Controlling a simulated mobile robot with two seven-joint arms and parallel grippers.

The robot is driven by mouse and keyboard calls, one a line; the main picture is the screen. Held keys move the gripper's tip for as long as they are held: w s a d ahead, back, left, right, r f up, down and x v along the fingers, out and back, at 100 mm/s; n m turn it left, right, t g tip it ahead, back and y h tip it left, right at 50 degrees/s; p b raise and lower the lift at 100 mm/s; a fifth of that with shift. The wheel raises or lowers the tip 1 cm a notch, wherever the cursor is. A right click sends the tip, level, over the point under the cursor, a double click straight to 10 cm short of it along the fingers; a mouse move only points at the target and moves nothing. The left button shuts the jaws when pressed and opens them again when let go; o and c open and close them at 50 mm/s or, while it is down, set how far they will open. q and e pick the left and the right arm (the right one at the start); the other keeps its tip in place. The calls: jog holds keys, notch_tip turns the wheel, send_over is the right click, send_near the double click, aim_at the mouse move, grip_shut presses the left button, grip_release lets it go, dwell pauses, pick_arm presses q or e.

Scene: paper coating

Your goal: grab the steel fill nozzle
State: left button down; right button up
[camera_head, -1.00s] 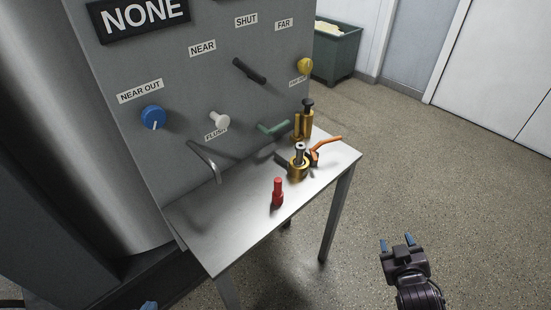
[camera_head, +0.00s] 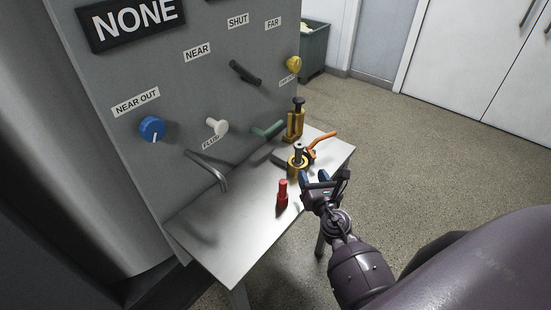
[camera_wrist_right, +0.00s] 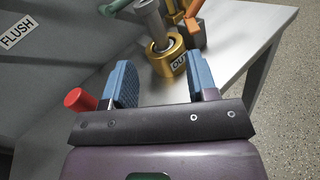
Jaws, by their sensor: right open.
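The steel fill nozzle (camera_head: 298,150) appears to be the grey steel piece standing upright in a brass collar (camera_head: 293,167) on the metal table. In the right wrist view the steel nozzle (camera_wrist_right: 149,19) rises from the brass collar (camera_wrist_right: 163,60), which is marked OUT. My right gripper (camera_head: 316,178) is open and empty near the table's right edge, just in front of the collar. In the wrist view the blue fingers of this gripper (camera_wrist_right: 163,78) are spread, with the collar ahead of the gap. My left gripper is not in view.
A red piece (camera_head: 282,193) stands left of my right gripper. An orange lever (camera_head: 320,142) is right of the collar, and a brass fitting with a black knob (camera_head: 295,122) is behind it. A bent steel pipe (camera_head: 212,172) juts from the panel. The table's front (camera_head: 232,240) is clear.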

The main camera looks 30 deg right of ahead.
aim_at(300, 156)
jog(key=shift+a+n, duration=0.1)
jog(key=shift+n, duration=0.8)
jog(key=shift+w+d+n, duration=0.1)
jog(key=shift+d+n, duration=0.1)
jog(key=shift+n, duration=0.1)
jog(key=shift+a+b+x, duration=0.2)
jog(key=shift+x, duration=2.4)
jog(key=shift+a+b+x, duration=0.15)
jog(key=shift+a+x, duration=0.05)
jog(key=shift+x, duration=2.4)
jog(key=shift+w+f, duration=0.1)
jog(key=shift+c, duration=0.2)
grip_shut()
